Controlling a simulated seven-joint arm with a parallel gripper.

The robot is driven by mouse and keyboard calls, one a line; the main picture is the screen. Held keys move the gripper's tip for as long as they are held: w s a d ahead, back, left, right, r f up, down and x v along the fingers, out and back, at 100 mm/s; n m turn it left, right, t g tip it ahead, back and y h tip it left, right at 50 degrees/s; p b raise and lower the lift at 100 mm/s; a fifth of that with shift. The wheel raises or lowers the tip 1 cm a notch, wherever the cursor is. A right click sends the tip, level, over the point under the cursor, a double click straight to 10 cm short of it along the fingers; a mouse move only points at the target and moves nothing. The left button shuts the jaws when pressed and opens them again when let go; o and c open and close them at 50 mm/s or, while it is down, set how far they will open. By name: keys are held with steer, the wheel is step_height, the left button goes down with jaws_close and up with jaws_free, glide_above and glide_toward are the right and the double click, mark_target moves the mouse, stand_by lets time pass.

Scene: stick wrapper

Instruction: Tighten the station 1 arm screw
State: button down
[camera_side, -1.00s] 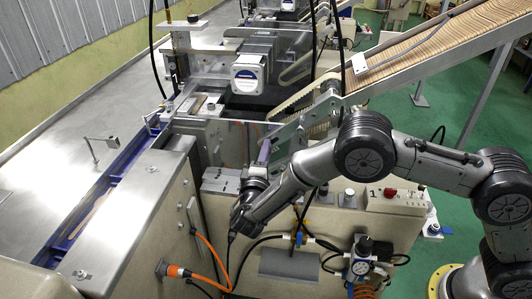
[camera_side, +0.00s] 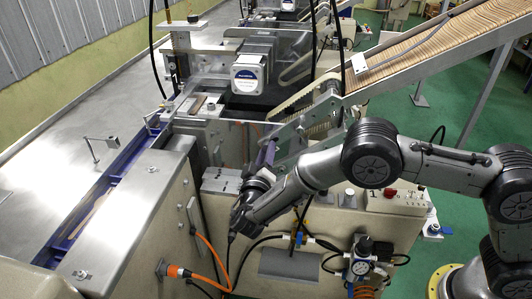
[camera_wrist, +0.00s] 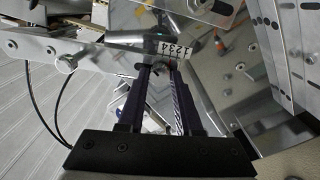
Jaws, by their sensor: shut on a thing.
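My gripper (camera_wrist: 158,72) shows in the wrist view with two dark purple fingers reaching up from a black body. The fingertips are closed around a small round part, the arm screw (camera_wrist: 159,68), just below a small white numbered scale (camera_wrist: 173,48). The fingers hide most of the screw, so its seating cannot be seen. In the side view my gripper (camera_side: 268,150) points upward beside the machine's slanted metal arm, with a purple finger visible. The screw cannot be made out there.
A metal cylinder (camera_wrist: 130,39) and a metal bar (camera_wrist: 60,55) lie close to the fingertips. Perforated plates (camera_wrist: 285,50) stand at the right. In the side view, the stick conveyor (camera_side: 440,45) slopes above my arm, and an orange cable (camera_side: 214,262) hangs below.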

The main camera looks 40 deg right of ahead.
stand_by(0.4)
steer(key=c, duration=0.6)
jaws_free()
steer(key=v, duration=1.4)
